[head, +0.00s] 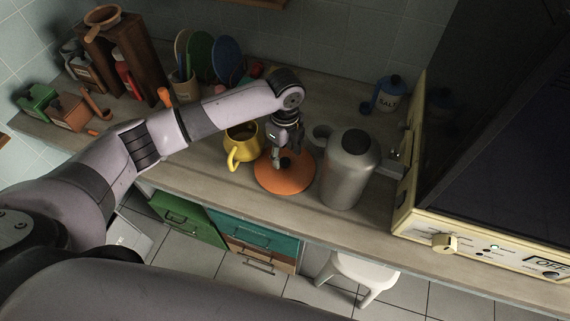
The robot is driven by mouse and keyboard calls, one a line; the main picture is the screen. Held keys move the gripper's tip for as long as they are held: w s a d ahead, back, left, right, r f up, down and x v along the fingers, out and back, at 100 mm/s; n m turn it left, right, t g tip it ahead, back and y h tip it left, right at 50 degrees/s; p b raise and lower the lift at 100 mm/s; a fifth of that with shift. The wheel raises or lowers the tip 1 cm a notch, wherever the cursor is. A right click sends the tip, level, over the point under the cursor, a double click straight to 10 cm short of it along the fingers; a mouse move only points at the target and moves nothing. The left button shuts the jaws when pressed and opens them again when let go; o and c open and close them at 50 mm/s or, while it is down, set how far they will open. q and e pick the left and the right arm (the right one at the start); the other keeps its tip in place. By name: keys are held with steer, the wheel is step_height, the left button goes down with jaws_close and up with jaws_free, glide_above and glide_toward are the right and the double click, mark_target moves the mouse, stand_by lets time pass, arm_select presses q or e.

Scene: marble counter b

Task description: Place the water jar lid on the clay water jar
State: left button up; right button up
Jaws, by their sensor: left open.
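A round orange, clay-coloured piece (284,183) with a dark spot at its middle is on the counter, left of a grey metal jug. It looks like the water jar lid, but I cannot tell whether it lies flat or is the top of the clay jar. No other clay jar stands out clearly. My left gripper (281,163) points down over the middle of the orange piece, with its jaws open around or just above the dark spot. I cannot tell if they touch it. My right gripper is not in view.
A yellow pitcher (243,151) stands close on the left and the grey jug (350,172) close on the right. A blue salt jar (389,94) stands behind. A cream oven (480,242) bounds the right. Coloured plates (199,55) and a wooden rack (132,55) are at the back left.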

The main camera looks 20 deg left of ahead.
mark_target(285, 165)
arm_select(q)
steer(key=shift+f, duration=1.4)
steer(key=shift+c, duration=0.4)
jaws_close()
steer(key=shift+r, duration=0.1)
